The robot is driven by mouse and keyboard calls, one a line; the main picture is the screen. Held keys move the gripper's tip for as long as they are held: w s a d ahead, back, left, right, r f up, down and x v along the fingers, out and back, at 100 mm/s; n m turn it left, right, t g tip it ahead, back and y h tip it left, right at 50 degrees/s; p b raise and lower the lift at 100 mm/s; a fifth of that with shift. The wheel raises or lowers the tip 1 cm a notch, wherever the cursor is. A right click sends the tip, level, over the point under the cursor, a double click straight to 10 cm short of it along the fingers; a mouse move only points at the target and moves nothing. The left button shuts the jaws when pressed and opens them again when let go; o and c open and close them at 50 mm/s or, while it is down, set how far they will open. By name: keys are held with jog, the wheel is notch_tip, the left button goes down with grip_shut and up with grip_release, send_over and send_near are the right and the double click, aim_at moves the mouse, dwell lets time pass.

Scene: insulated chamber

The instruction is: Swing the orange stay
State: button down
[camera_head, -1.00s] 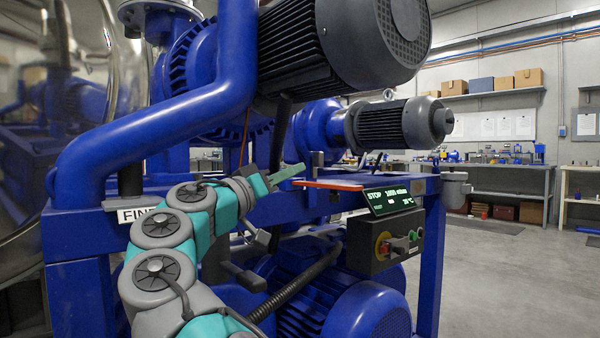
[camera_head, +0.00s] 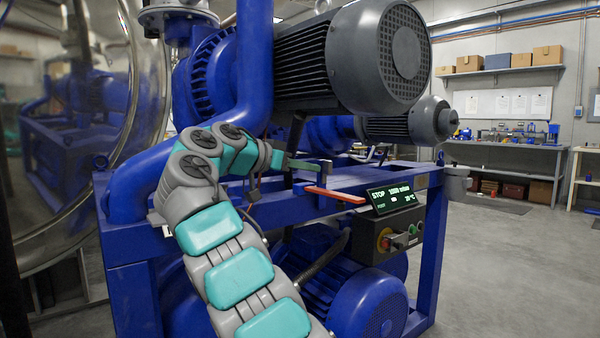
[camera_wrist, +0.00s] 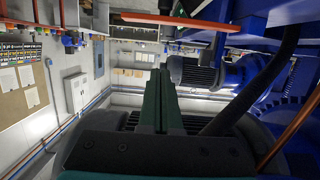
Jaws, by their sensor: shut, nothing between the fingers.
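The orange stay (camera_head: 335,194) is a thin flat bar, level or nearly so, at the top of the blue frame, just left of the control display. In the wrist view the orange stay (camera_wrist: 172,20) crosses the top of the picture, beyond the fingertips and to one side of them. My gripper (camera_head: 322,166) has green fingers that point right, above and behind the stay in the head view. In the wrist view my gripper (camera_wrist: 158,72) shows its fingers together, with nothing between them. A gap shows between fingers and stay; whether they touch anywhere is unclear.
The display (camera_head: 390,196) and the switch box (camera_head: 397,238) sit right of the stay. A large grey motor (camera_head: 350,55) hangs above my gripper. A thick blue pipe (camera_head: 254,70) rises beside my wrist. Open floor (camera_head: 500,270) lies to the right.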

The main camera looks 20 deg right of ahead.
send_over(343, 194)
jog(key=a, duration=0.3)
notch_tip(343, 194, down, 2)
jog(key=shift+s+f+b, duration=0.25)
jog(key=shift+f+b, duration=0.2)
jog(key=shift+f, duration=0.6)
jog(key=shift+s+f+b, duration=0.2)
jog(key=shift+f+b, duration=0.25)
jog(key=shift+f, duration=0.6)
jog(key=shift+f+b, duration=0.15)
jog(key=shift+b, duration=0.15)
jog(key=shift+f+m+b, duration=0.3)
jog(key=shift+b, duration=0.35)
jog(key=shift+s+d+f+b, duration=0.1)
jog(key=shift+f+b, duration=0.05)
jog(key=shift+b, duration=0.15)
